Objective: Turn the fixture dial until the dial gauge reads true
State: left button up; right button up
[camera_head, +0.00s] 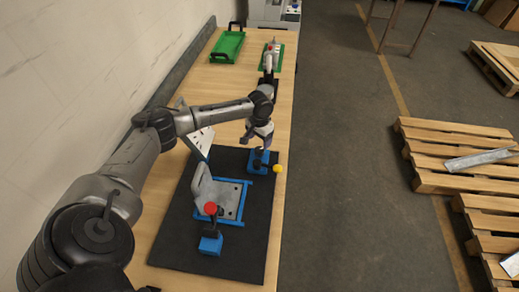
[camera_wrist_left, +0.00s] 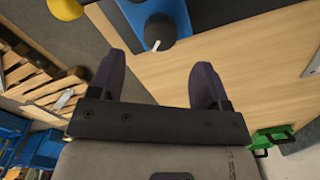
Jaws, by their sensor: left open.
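My left gripper (camera_head: 257,140) is above the far right part of the black mat, over a blue fixture (camera_head: 262,167) with a yellow ball knob (camera_head: 278,169). In the left wrist view the gripper (camera_wrist_left: 158,85) is open, with nothing between its two dark fingers. Beyond the fingertips, a black round dial (camera_wrist_left: 160,32) with a white pointer mark sits on a blue base (camera_wrist_left: 182,12). The fingers are apart from the dial. The yellow knob also shows at the top left (camera_wrist_left: 65,8). No dial gauge reading can be made out. My right gripper is not in view.
On the mat (camera_head: 172,250) stand a grey bracket (camera_head: 200,187) on a blue frame and a red-knobbed blue fixture (camera_head: 211,245). A white panel (camera_head: 199,143) stands behind my arm. A green tray (camera_head: 227,46) lies farther back. Pallets (camera_head: 455,150) lie on the floor.

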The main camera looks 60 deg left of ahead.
aim_at(260, 149)
pick_arm(q)
jog(key=shift+f, duration=3.15)
jog(key=shift+c, duration=0.2)
